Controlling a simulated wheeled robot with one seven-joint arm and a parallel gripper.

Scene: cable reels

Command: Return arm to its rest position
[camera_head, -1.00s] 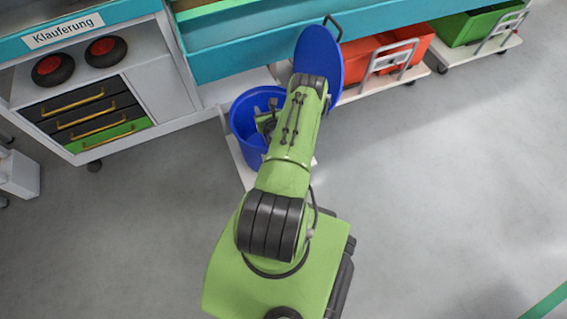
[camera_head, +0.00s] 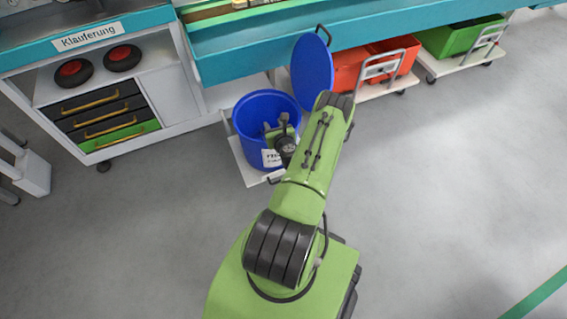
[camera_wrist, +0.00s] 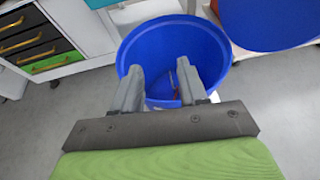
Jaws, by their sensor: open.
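My green arm reaches forward from my base in the head view. My gripper (camera_wrist: 160,82) shows in the wrist view with its two grey fingers apart and nothing between them. It is over the open blue bin (camera_wrist: 211,50); I cannot tell how far above the rim it is. In the head view the gripper (camera_head: 275,127) is small and partly covers the bin (camera_head: 249,125). Something small and reddish (camera_wrist: 178,94) lies inside the bin, partly hidden.
The bin's blue lid (camera_head: 312,75) stands raised behind it. Red crates (camera_head: 350,70) and a green crate (camera_head: 450,40) sit on low trolleys at the back right. A cabinet with drawers (camera_head: 100,118) stands left. A teal bench (camera_head: 260,50) runs behind. The right floor is clear.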

